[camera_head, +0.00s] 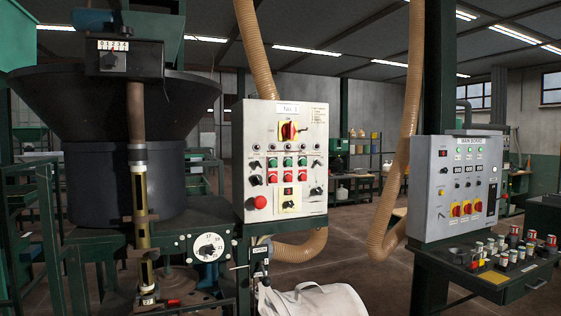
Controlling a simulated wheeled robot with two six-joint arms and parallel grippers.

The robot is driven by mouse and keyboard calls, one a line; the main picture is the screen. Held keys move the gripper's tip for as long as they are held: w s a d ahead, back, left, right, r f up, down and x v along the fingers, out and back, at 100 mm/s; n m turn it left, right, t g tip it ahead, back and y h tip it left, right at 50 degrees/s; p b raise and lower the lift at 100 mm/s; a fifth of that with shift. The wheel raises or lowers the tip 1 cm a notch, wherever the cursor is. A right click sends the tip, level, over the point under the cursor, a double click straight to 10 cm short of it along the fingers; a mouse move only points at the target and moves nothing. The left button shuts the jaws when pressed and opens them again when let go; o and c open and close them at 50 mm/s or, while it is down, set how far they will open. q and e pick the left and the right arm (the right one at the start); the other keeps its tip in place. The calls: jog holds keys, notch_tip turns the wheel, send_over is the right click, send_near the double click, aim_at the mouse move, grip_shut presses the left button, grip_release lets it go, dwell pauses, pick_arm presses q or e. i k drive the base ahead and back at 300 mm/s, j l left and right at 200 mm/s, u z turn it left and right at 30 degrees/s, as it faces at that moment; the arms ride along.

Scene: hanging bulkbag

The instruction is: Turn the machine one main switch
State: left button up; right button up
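A white control panel (286,160) labelled "No. 1" stands upright near the middle. Near its top is a red rotary switch (288,131) on a yellow plate. Its exact knob angle is hard to tell. Below it are a row of small dark knobs, green and red buttons, black selectors, a red round button (260,202) and a smaller yellow-plated switch (289,198). Neither of my grippers is in view.
A big black hopper (120,110) on a green frame fills the left, with a dial (208,247) low down. Ribbed tan hoses (401,150) hang beside both panels. A tray of small jars (500,262) stands at right.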

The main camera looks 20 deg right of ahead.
aim_at(289, 131)
jog(key=z, duration=0.9)
